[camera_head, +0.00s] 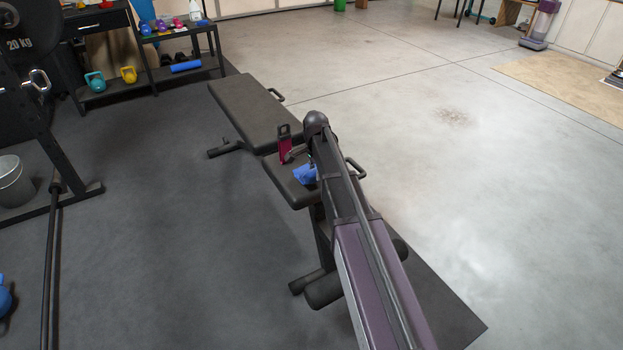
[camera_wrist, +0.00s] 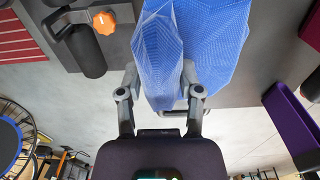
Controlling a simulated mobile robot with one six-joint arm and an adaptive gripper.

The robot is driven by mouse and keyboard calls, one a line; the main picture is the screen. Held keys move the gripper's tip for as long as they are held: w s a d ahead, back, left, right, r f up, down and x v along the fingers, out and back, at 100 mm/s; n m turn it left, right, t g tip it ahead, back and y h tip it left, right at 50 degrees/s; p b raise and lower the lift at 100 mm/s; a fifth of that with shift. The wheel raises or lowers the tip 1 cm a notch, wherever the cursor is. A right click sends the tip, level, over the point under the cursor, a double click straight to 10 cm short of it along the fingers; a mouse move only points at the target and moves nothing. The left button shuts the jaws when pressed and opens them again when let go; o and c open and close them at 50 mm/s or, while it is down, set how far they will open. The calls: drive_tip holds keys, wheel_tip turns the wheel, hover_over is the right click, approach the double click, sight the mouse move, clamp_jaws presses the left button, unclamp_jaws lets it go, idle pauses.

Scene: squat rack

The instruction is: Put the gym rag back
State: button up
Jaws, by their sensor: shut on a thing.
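The gym rag looks like a crumpled blue cloth. In the head view the rag (camera_head: 305,174) shows at the near pad of the black bench (camera_head: 255,110), partly hidden by my arm. In the wrist view the rag (camera_wrist: 205,40) is large and close, with a fold of it between the two grey fingers. My gripper (camera_wrist: 160,78) is shut on this fold. In the head view my gripper is mostly hidden behind my arm. I cannot tell whether the rag still touches the bench.
A metal bucket (camera_head: 14,183) stands at the left by the squat rack (camera_head: 45,140). A shelf (camera_head: 150,72) with small weights and kettlebells is at the back left. The grey floor right of the bench is clear; the dark mat left of it has free room.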

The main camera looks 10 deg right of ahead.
drive_tip(key=shift+w, duration=0.1)
drive_tip(key=shift+w, duration=0.25)
drive_tip(key=shift+w+a+f+b, duration=0.1)
drive_tip(key=shift+w+f+b, duration=0.2)
drive_tip(key=shift+f+b, duration=1.5)
drive_tip(key=shift+b, duration=0.05)
drive_tip(key=shift+f, duration=0.2)
drive_tip(key=o, duration=1)
drive_tip(key=shift+r, duration=0.1)
drive_tip(key=shift+r, duration=0.1)
wheel_tip(320, 180, up, 12)
drive_tip(key=p, duration=1.2)
